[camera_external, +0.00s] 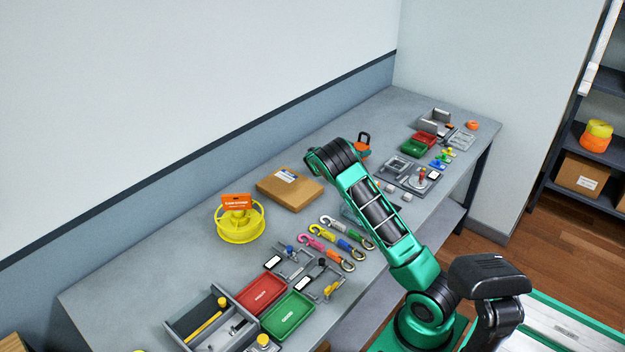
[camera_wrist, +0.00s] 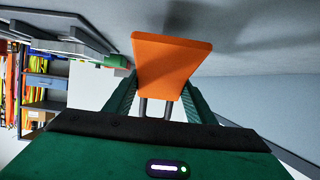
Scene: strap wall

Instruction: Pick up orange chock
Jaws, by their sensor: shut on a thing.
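The orange chock (camera_wrist: 172,62) fills the upper middle of the wrist view, its broad flat face toward the camera. The green fingers of my gripper (camera_wrist: 158,100) come up on either side of it and are shut on it. Its far side and the finger contacts are partly hidden. In the external view, an orange piece (camera_external: 362,149) with a dark top shows just behind my bent arm; I cannot tell there how much is chock. My gripper is mostly hidden by the arm in that view.
A cardboard box (camera_external: 290,188) and a yellow spool (camera_external: 240,221) lie left of my arm. Hooked straps (camera_external: 338,240), a red tray (camera_external: 261,293) and a green tray (camera_external: 288,314) are at the front. A grey fixture plate (camera_external: 409,174) and more small trays (camera_external: 417,146) stand at right.

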